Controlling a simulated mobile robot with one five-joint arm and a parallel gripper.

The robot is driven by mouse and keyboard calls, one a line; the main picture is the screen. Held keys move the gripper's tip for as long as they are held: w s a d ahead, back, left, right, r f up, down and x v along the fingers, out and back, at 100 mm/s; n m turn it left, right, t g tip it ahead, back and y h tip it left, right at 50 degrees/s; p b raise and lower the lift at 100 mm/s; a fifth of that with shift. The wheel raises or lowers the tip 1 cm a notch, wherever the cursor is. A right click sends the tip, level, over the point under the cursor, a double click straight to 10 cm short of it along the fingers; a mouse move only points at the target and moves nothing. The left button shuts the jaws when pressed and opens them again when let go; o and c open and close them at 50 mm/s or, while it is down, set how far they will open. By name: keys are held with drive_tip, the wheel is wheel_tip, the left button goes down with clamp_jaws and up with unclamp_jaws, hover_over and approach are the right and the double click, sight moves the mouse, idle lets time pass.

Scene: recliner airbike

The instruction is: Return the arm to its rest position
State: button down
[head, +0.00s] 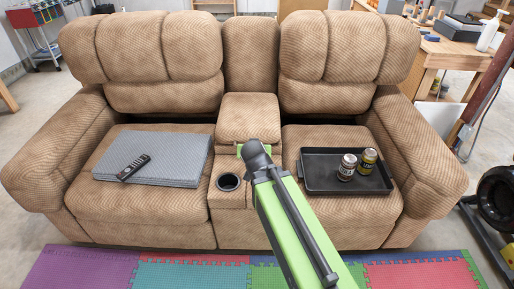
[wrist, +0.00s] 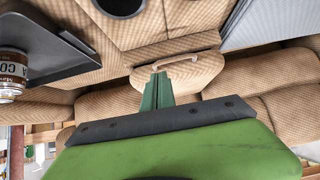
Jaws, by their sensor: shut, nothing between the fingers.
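My arm (head: 292,225) reaches out from the bottom of the head view, green with a black strip, over the front of the recliner's centre console. Its end is near the console's padded lid (head: 248,112), and the fingers are mostly hidden behind the dark wrist joint. In the wrist view, my gripper (wrist: 157,76) shows its two dark green fingers shut together with nothing between them. The console, with a pale curved strip (wrist: 173,60), lies beyond the fingertips. I cannot tell how far the fingertips are from it.
The recliner (head: 150,60) fills the view. A black tray (head: 322,184) with two cans (head: 356,165) lies on the right seat. A grey folded pad (head: 180,158) with a remote (head: 133,167) lies on the left seat. A cup holder (head: 228,182) is beside my arm. Foam mats (head: 190,272) cover the floor in front.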

drive_tip(key=s+d+f+m+g+h, duration=0.1)
drive_tip(key=s+d+f+g, duration=0.1)
drive_tip(key=d, duration=0.5)
drive_tip(key=s+d+f+m+g, duration=0.1)
drive_tip(key=d+f, duration=0.1)
drive_tip(key=d, duration=0.5)
drive_tip(key=s+f+n+g+y, duration=0.3)
drive_tip(key=s+g, duration=0.4)
drive_tip(key=s, duration=0.6)
wheel_tip(320, 180, up, 25)
drive_tip(key=h+p, duration=0.1)
drive_tip(key=p, duration=2.5)
drive_tip(key=shift+s+a+f, duration=0.15)
drive_tip(key=shift+f, duration=0.05)
